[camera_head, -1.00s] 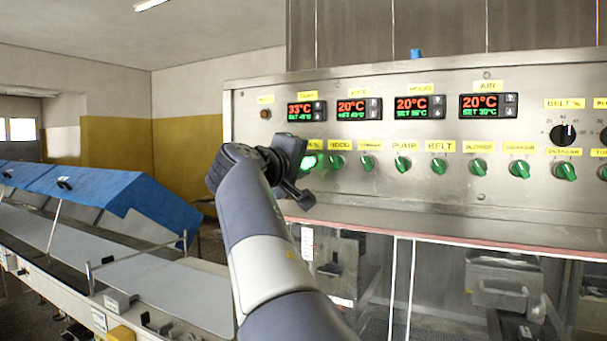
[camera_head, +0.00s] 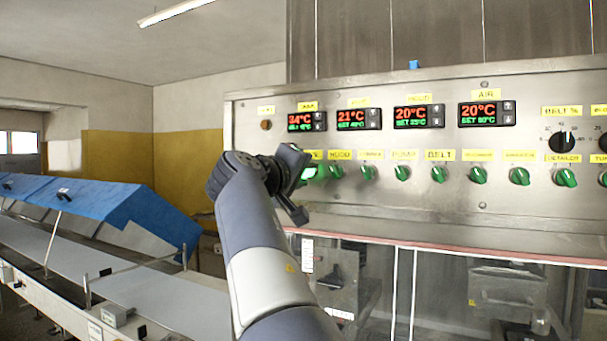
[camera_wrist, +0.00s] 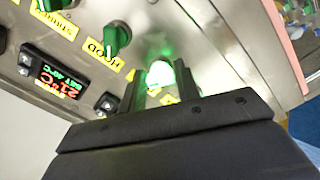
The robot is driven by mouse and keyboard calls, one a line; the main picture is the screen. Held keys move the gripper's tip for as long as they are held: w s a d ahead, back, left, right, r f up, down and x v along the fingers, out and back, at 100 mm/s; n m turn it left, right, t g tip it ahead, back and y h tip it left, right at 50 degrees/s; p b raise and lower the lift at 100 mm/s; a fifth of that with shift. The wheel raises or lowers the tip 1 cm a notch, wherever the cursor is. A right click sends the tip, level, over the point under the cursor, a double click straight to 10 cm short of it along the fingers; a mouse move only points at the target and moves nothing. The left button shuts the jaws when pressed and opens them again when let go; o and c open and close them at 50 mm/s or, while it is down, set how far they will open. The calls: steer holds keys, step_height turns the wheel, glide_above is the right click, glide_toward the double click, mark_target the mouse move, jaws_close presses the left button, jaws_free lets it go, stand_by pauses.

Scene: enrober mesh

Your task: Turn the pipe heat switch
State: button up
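A steel control panel (camera_head: 250,190) fills the right of the head view, with a row of green knobs. My gripper (camera_head: 303,178) is at the left end of that row, by a brightly lit green knob (camera_head: 311,172) left of the HOOD knob (camera_head: 336,171). It partly hides this lit knob and its label, of which only a final "E" shows. In the wrist view my open fingers (camera_wrist: 162,85) stand on either side of the glowing knob (camera_wrist: 160,72); contact cannot be told. The second display (camera_head: 358,119) reads 21°C in red.
The HOOD knob (camera_wrist: 117,38) is close beside one finger in the wrist view. More green knobs, such as BELT (camera_head: 438,174), continue to the right. A conveyor (camera_head: 150,290) with blue covers (camera_head: 120,212) stands at the left.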

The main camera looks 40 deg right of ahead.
steer(key=o, duration=0.4)
steer(key=shift+c, duration=0.2)
steer(key=b+v, duration=0.2)
steer(key=v, duration=0.8)
steer(key=shift+s+a, duration=0.2)
steer(key=shift+a, duration=0.15)
steer(key=p+x, duration=0.2)
steer(key=x, duration=0.9)
steer(key=shift+r, duration=0.1)
steer(key=shift+a, duration=0.1)
